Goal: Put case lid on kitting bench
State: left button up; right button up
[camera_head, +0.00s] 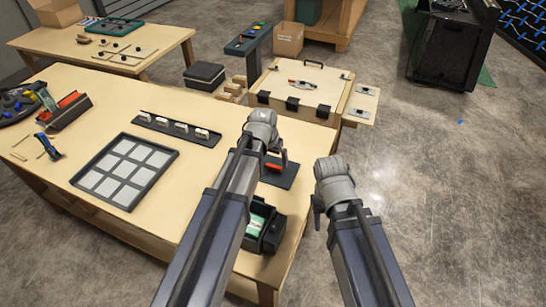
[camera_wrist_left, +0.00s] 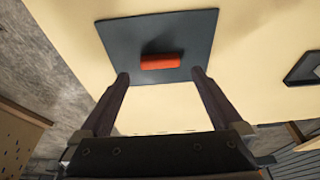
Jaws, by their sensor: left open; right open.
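A dark square panel (camera_head: 283,178) with a red-orange handle (camera_head: 272,168) lies flat on the light wooden bench (camera_head: 100,95); it appears to be the case lid. In the left wrist view the panel (camera_wrist_left: 190,30) and its handle (camera_wrist_left: 160,62) show clearly. My left gripper (camera_wrist_left: 160,76) is open and empty; its fingertips are either side of the handle's line and a little short of it, with no contact visible. In the head view my left wrist partly covers the panel. My right gripper (camera_head: 317,212) is open, beyond the bench's right edge, over the floor.
A black open box (camera_head: 270,235) with a green item stands at the bench's near right corner. A gridded tray (camera_head: 125,170) and a dark rack (camera_head: 178,128) lie left of the panel. A wooden case (camera_head: 310,85) stands behind.

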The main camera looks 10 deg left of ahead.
aim_at(270, 177)
pick_arm(q)
jog(key=p+v, duration=0.7)
jog(key=v, duration=0.1)
jog(key=s+d+g, duration=0.1)
jog(key=s+d, duration=0.1)
jog(key=s, duration=0.4)
jog(key=s+d+m+g+y, duration=0.1)
jog(key=s+d, duration=0.2)
jog(key=s, duration=0.3)
jog(key=s+d+g+y, duration=0.1)
jog(key=s+d, duration=0.1)
jog(key=s, duration=0.4)
jog(key=shift+s+d+f+m+g, duration=0.15)
jog(key=shift+d+f+m+g, duration=0.15)
jog(key=shift+d, duration=0.1)
